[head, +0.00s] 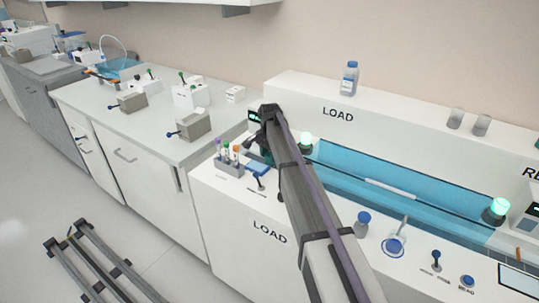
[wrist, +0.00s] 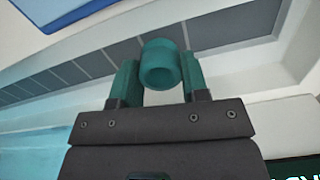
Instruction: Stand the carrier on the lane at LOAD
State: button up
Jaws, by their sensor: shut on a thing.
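In the wrist view my gripper (wrist: 160,82) is shut on the carrier (wrist: 160,65), a teal piece with a round, hollow-looking end between the two teal fingers. Behind the carrier, a grey segmented strip (wrist: 85,68), which looks like the lane, runs diagonally. I cannot tell whether the carrier touches it. In the head view my gripper (head: 262,140) is at the left end of the LOAD bench, largely hidden by my own arm. The word LOAD (head: 338,115) is on the back ledge and again on the front panel (head: 270,232).
A rack of capped tubes (head: 230,166) stands left of my gripper, with a blue-topped item (head: 258,168) close by. A green-lit lamp (head: 305,140) stands behind my arm. A blue-capped jar (head: 363,222) and a small lever (head: 436,260) are on the bench to the right.

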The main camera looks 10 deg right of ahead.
jog(key=shift+f, duration=0.15)
jog(key=shift+f+b, duration=0.25)
jog(key=shift+b, duration=0.2)
dwell(0.3)
jog(key=shift+f+b, duration=0.3)
jog(key=o, duration=0.8)
jog(key=shift+r, duration=0.1)
